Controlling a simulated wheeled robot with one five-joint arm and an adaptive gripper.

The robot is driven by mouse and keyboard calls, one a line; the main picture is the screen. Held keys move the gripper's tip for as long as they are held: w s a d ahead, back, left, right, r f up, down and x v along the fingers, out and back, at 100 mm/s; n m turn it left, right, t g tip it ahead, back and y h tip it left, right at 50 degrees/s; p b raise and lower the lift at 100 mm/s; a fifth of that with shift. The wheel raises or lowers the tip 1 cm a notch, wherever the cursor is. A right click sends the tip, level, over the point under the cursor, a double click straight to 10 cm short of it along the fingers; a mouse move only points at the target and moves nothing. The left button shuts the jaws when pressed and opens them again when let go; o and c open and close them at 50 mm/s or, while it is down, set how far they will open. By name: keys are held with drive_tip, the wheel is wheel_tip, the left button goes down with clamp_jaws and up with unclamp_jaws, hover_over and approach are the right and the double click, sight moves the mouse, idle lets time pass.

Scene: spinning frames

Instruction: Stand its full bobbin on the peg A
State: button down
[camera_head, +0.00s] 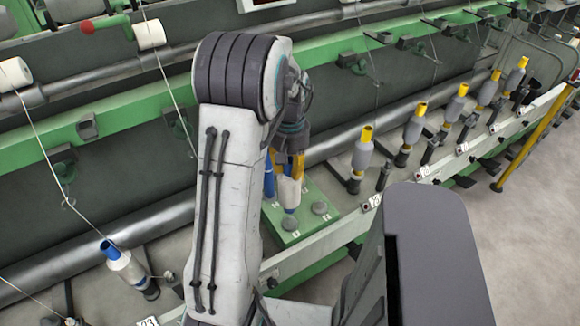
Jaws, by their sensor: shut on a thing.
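My gripper (290,166), with yellow fingers, is shut on a bobbin (289,190) with a white yarn body and a blue lower end. It is roughly upright over the green peg board (325,224); whether its lower end touches the board I cannot tell. The peg letters are too small to read, so I cannot tell which is peg A. A blue tube (268,180) stands at the board's left, partly hidden by my arm.
A blue-topped bobbin (125,266) stands on a spindle at the lower left. Several yellow-topped bobbins (363,150) stand in a row along the rail to the right. A long metal roller (150,222) runs behind. Open floor (530,220) lies at the right.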

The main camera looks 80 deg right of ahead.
sight(290, 161)
drive_tip(key=shift+f, duration=0.15)
drive_tip(key=shift+f+b, duration=2.5)
drive_tip(key=shift+f, duration=0.6)
drive_tip(key=shift+f+b, duration=0.3)
drive_tip(key=shift+f, duration=0.05)
drive_tip(key=c, duration=1)
unclamp_jaws()
drive_tip(key=shift+o, duration=0.2)
wheel_tip(290, 161, up, 12)
